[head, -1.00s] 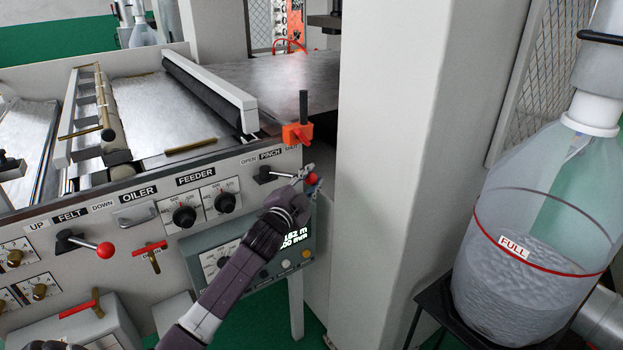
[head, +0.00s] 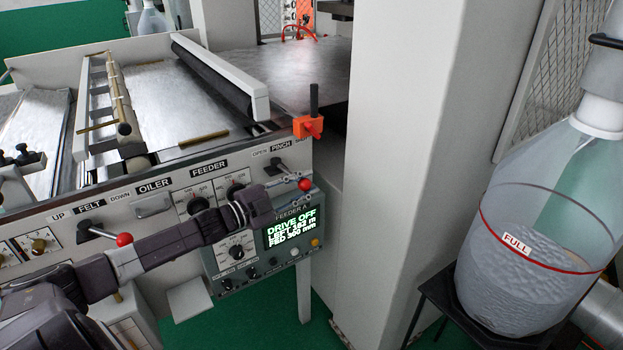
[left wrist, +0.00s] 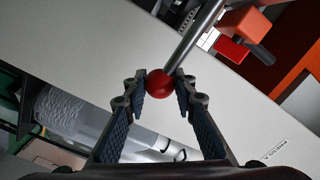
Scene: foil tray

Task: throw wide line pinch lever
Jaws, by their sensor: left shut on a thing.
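The pinch lever (head: 277,167) is on the front panel under the labels OPEN and PINCH, at the panel's right end. Its rod slopes down to the right to a red ball knob (head: 305,184). My left gripper (head: 297,190) is shut on the knob. In the left wrist view the red knob (left wrist: 160,83) sits between the two fingertips, with the metal rod (left wrist: 195,38) running up right. A third label right of PINCH is mostly hidden by an orange clamp. My right gripper is out of view.
The orange clamp (head: 307,127) with a black handle stands just above the lever. A feeder display (head: 290,228) below reads DRIVE OFF. A felt lever with red knob (head: 124,239) is further left. A pale column (head: 400,150) and a bottle marked FULL (head: 520,270) stand right.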

